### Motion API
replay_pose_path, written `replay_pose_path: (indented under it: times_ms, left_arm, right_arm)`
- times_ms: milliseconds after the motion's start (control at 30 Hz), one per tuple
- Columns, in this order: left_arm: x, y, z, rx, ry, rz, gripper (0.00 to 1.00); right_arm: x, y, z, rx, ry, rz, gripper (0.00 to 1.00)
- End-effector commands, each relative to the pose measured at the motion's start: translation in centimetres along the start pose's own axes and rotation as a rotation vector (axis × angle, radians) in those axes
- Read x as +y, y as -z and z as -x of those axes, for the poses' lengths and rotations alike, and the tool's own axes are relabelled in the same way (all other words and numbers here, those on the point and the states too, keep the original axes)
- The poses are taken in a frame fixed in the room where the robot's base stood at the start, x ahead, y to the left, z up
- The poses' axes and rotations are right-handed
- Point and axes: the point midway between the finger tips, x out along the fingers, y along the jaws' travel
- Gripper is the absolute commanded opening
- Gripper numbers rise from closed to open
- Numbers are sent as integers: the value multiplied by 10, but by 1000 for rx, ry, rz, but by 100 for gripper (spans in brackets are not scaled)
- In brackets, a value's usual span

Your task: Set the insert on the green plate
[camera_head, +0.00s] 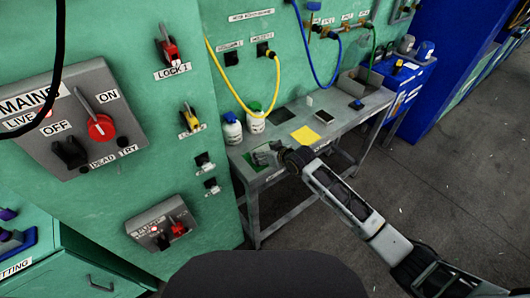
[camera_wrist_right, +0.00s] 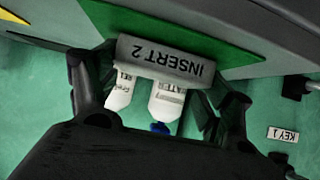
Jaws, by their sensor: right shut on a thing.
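The grey insert labelled INSERT 2 (camera_wrist_right: 165,58) sits between the two fingers of my right gripper, which is shut on it. In the wrist view the lettering is upside down. The green plate (camera_wrist_right: 205,36) lies on the bench top just beyond the insert; whether they touch I cannot tell. In the head view my right gripper (camera_head: 264,155) is over the near left end of the bench, beside the green plate (camera_head: 251,168), and hides most of the insert. My left gripper is not in view.
Two white bottles, one blue-capped (camera_head: 231,130) and one green-capped (camera_head: 255,120), stand at the bench's back left. A yellow plate (camera_head: 305,135) and dark plates lie farther along the grey bench (camera_head: 335,122). A green wall panel with switches borders the bench on the left.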

Motion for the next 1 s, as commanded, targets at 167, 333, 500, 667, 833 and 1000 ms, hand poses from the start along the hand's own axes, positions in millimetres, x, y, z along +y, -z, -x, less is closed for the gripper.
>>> replay_pose_path:
  times_ms: [167, 333, 500, 667, 833, 1000]
  left_arm:
    - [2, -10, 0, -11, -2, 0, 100]
    - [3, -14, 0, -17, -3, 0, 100]
    - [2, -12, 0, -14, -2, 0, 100]
    - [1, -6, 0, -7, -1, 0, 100]
    - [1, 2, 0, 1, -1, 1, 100]
    - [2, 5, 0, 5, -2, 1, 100]
  right_arm:
    - [0, -2, -1, 0, 0, 0, 84]
    - [0, -2, -1, 0, 0, 0, 100]
    - [0, -2, -1, 0, 0, 0, 100]
    - [0, -2, -1, 0, 0, 0, 100]
    - [0, 0, 2, -1, 0, 0, 100]
    - [0, 0, 10, 0, 0, 0, 100]
